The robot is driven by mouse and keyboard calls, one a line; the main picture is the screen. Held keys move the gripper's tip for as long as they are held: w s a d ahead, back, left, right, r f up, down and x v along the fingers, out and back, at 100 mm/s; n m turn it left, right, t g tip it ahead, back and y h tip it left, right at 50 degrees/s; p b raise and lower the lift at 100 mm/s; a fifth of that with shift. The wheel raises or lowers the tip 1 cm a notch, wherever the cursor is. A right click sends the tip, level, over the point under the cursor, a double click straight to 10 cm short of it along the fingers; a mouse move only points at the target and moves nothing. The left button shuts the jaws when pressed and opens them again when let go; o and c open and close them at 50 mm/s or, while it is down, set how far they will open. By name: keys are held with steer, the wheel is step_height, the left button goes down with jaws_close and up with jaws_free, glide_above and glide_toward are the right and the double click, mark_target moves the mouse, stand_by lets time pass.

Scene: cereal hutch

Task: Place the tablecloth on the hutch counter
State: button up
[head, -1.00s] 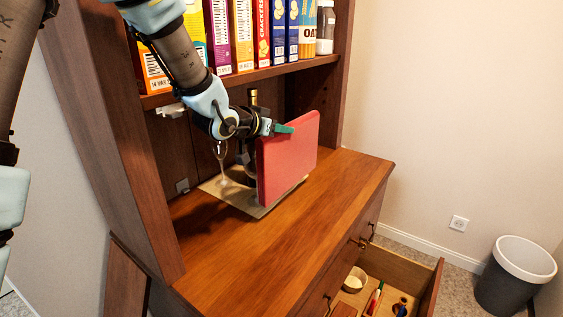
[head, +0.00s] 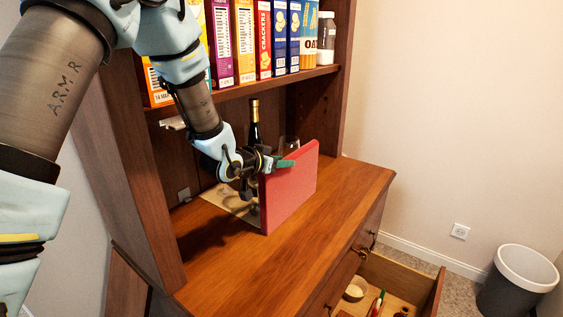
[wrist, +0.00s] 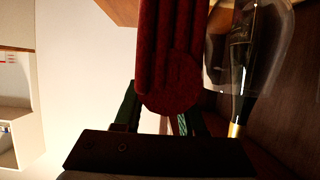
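The folded red tablecloth (head: 290,190) stands on edge, upright, over the hutch counter (head: 335,205). Its lower edge is at or close to the counter; I cannot tell whether it touches. My gripper (head: 284,162) holds it near its upper left edge. In the wrist view the tablecloth (wrist: 170,55) shows its stacked folds between the two green fingers of my gripper (wrist: 160,118), which is shut on it.
A beige mat (head: 228,200) lies behind the tablecloth, partly hidden. A dark bottle (head: 254,128) and a wine glass (head: 291,145) stand behind it. Boxes (head: 243,42) fill the shelf above. The front right counter is clear. A drawer (head: 425,290) is open below.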

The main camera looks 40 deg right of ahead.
steer(key=o, duration=0.4)
steer(key=shift+r, duration=0.15)
steer(key=shift+b+v, duration=0.95)
steer(key=shift+v, duration=2.8)
steer(key=shift+s, duration=0.1)
